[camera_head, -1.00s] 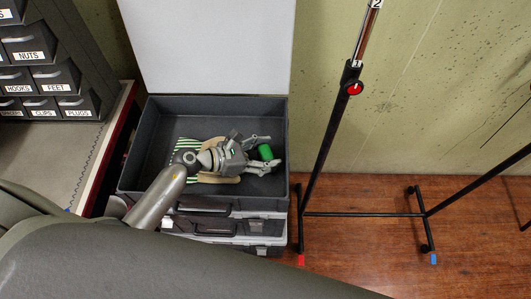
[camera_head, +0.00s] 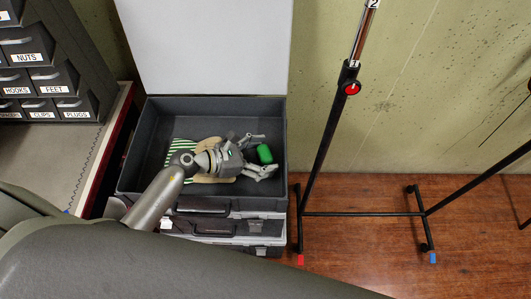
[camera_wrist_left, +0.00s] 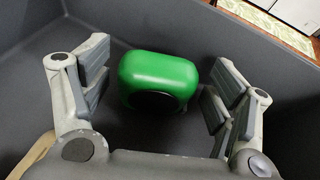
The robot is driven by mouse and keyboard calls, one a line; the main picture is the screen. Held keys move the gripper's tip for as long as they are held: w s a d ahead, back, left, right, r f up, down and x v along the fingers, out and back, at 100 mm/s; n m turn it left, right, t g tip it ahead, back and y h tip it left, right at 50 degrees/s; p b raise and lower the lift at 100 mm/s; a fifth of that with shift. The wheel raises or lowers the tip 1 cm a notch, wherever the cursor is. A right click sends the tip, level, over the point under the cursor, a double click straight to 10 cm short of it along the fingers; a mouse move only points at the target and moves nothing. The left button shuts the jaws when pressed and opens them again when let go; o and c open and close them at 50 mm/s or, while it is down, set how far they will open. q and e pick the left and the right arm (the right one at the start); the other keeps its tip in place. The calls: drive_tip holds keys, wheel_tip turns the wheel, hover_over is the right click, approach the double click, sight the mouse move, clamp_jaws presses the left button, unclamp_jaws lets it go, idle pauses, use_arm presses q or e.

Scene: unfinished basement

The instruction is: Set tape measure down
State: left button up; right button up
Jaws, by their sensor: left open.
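The tape measure (camera_head: 265,154) is a small rounded green body with a dark round patch. It is inside the open dark case (camera_head: 224,104), near the case's right wall. My left gripper (camera_head: 261,155) reaches into the case from the left. In the left wrist view the tape measure (camera_wrist_left: 158,78) sits between the spread fingers of my left gripper (camera_wrist_left: 150,100), with a gap on each side. The fingers are open and hold nothing. Whether its underside rests on the case floor is hard to tell. My right gripper is not in view.
A green-and-white striped item (camera_head: 182,152) and a tan item (camera_head: 208,147) lie in the case, partly under my arm. The case's pale lid (camera_head: 208,45) stands open behind. A labelled drawer cabinet (camera_head: 45,70) is at left. A black wheeled stand (camera_head: 322,155) is at right.

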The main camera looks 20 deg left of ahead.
use_arm(q)
drive_tip(key=b+v, duration=0.1)
drive_tip(key=v, duration=1)
drive_tip(key=shift+s+a+r, duration=0.1)
drive_tip(key=shift+a+r, duration=0.15)
drive_tip(key=shift+a, duration=0.05)
